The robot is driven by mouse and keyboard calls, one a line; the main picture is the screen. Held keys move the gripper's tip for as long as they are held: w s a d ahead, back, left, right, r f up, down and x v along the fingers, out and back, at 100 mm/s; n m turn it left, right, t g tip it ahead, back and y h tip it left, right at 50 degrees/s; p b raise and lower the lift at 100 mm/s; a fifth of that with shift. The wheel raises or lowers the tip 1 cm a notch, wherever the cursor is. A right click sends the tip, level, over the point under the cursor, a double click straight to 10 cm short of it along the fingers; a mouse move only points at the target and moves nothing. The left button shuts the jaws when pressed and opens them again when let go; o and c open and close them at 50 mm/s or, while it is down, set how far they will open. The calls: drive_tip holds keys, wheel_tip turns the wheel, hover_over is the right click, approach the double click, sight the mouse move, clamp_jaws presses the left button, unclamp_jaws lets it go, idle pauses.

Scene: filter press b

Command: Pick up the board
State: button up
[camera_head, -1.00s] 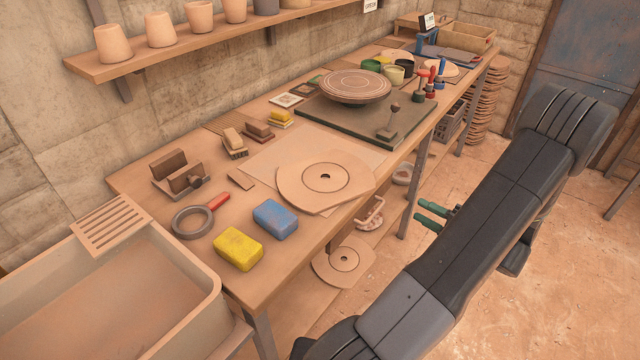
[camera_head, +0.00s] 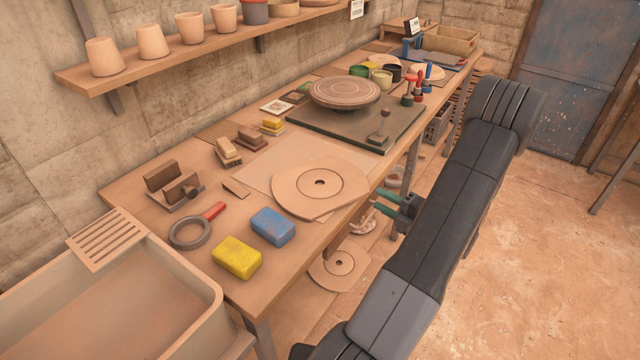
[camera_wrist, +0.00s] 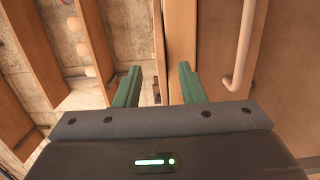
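A flat tan board (camera_head: 290,190) with rounded and straight edges and a small centre hole lies on the workbench, its front corner close to the bench's front edge. A similar board (camera_head: 334,268) lies lower down, under the bench. My gripper (camera_head: 376,202) is beside the bench's front edge, right of the upper board and apart from it, with its green fingers pointing left. In the wrist view my gripper (camera_wrist: 158,85) has its two green fingers apart and nothing clearly held. A tan vertical edge shows beyond them; I cannot tell whether it is bench or board.
A yellow sponge (camera_head: 237,258), a blue sponge (camera_head: 272,227) and a ring tool with a red handle (camera_head: 190,232) lie left of the upper board. A banding wheel (camera_head: 344,91) stands behind it. Open floor (camera_head: 530,250) lies to the right.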

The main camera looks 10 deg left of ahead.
drive_tip(key=x, duration=0.3)
drive_tip(key=shift+a, duration=0.1)
drive_tip(key=shift+c, duration=0.5)
clamp_jaws()
